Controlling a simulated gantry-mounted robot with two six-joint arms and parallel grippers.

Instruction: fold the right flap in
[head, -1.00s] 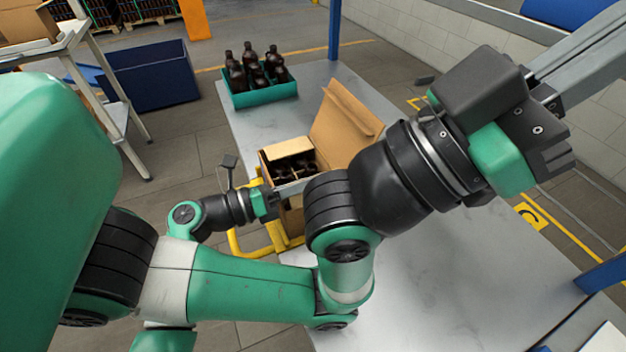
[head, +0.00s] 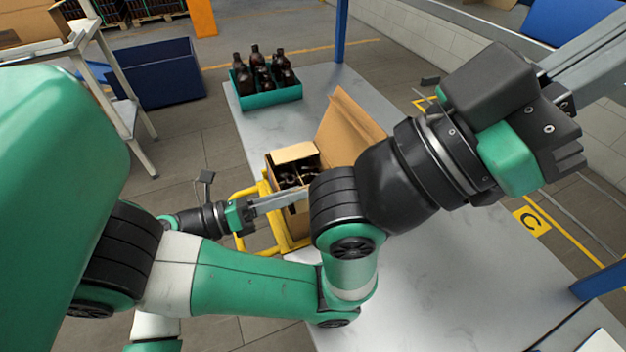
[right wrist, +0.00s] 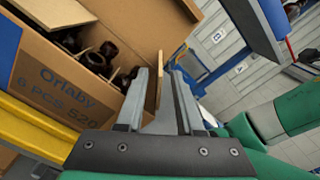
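An open cardboard box (head: 299,222) holds dark bottles; its far-end flap (head: 292,153) lies folded over the top and a large flap (head: 350,122) stands up on the right. The box's printed side (right wrist: 50,88) shows in the right wrist view. My right gripper (head: 282,198) is at the box's near end. In the right wrist view its fingers (right wrist: 158,72) are apart, with an upright flap (right wrist: 158,82) seen edge-on between them, close to the left finger. Contact is unclear. My left gripper (head: 580,85) is raised at the upper right, its fingertips cut off.
A teal crate of amber bottles (head: 270,98) stands on the grey table (head: 430,300), behind the box. A yellow frame (head: 240,196) runs along the box's left. A blue post (head: 341,30) rises behind. My left arm hides part of the box and table.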

